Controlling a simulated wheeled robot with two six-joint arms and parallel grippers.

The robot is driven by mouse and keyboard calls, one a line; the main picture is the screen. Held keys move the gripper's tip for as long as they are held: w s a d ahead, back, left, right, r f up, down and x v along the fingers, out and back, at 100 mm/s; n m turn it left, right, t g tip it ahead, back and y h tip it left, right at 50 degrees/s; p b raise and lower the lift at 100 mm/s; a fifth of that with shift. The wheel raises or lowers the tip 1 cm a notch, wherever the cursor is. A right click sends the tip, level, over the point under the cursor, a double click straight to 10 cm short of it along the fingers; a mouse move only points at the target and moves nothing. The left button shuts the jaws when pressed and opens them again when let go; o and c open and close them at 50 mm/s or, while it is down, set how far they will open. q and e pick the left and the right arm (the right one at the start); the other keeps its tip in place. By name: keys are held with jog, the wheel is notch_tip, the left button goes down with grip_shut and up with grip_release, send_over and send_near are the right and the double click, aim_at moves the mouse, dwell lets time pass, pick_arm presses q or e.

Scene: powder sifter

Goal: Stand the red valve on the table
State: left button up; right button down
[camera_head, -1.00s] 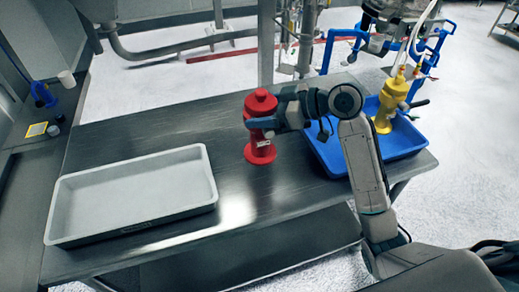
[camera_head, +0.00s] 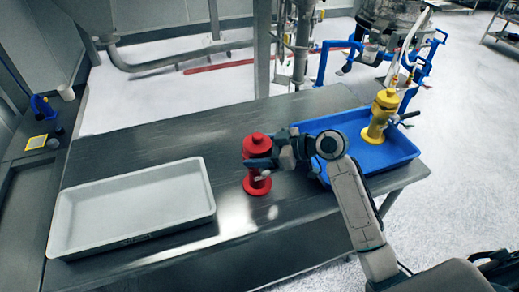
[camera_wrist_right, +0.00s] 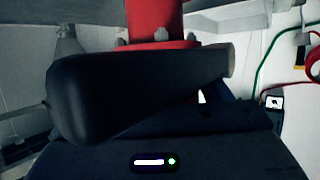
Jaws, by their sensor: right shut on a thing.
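The red valve (camera_head: 257,146) is upright at the middle of the metal table (camera_head: 130,148), between the grey tray and the blue tray. My right gripper (camera_head: 258,162) reaches in from the right and is shut around the valve's body. The valve's base shows below the fingers, at or very near the table top; I cannot tell for sure if it touches. In the right wrist view, the red valve (camera_wrist_right: 155,20) stands behind the dark finger, which hides its lower part. My left gripper does not show.
A light grey empty tray (camera_head: 207,214) lies on the left of the table. A blue tray (camera_head: 402,160) on the right holds a yellow valve (camera_head: 380,117). The table is bare behind and in front of the red valve. Pipes stand beyond the table.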

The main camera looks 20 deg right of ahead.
jog(key=shift+c, duration=2.2)
grip_release()
jog(key=shift+o, duration=1.3)
jog(key=shift+s, duration=0.15)
jog(key=shift+r, duration=0.1)
jog(key=b+v, duration=0.3)
jog(key=v, duration=0.6)
jog(key=shift+s+d, duration=0.2)
jog(key=shift+d, duration=0.2)
jog(key=shift+b+v, duration=0.3)
jog(key=shift+v, duration=0.75)
jog(key=shift+r, duration=0.15)
